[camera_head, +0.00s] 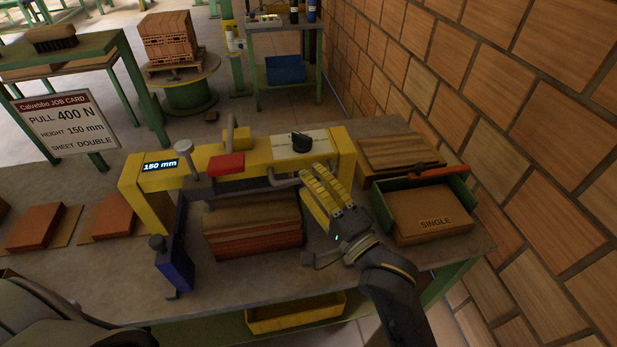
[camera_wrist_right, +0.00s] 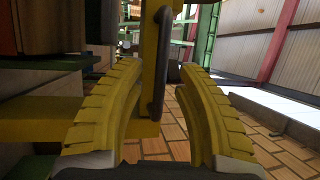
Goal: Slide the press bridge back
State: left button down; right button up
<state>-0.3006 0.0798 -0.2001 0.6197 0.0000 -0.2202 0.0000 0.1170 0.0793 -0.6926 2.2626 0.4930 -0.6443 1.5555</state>
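The yellow press bridge (camera_head: 258,152) spans the back of the workbench, with a "150 mm" display at its left end and a dark knob on its white panel. A grey bar handle (camera_head: 284,183) runs along its front. A stack of reddish-brown sheets (camera_head: 252,228) lies under and in front of it. My right gripper (camera_head: 314,178), with yellow ribbed fingers, is at the handle's right end. In the right wrist view its fingers are apart, with the dark handle bar (camera_wrist_right: 160,62) between or just beyond the tips; contact is unclear. My left gripper is out of view.
A green tray with a "SINGLE" box (camera_head: 432,212) and a wooden board (camera_head: 398,152) sit to the right, near the brick wall. A blue clamp-like part (camera_head: 175,262) stands left of the stack. A job card (camera_head: 66,122) stands at the back left.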

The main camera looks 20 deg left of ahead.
jog(key=shift+w+a+r, duration=0.15)
jog(key=shift+w+a, duration=0.25)
jog(key=shift+a, duration=0.15)
grip_shut()
dwell(0.5)
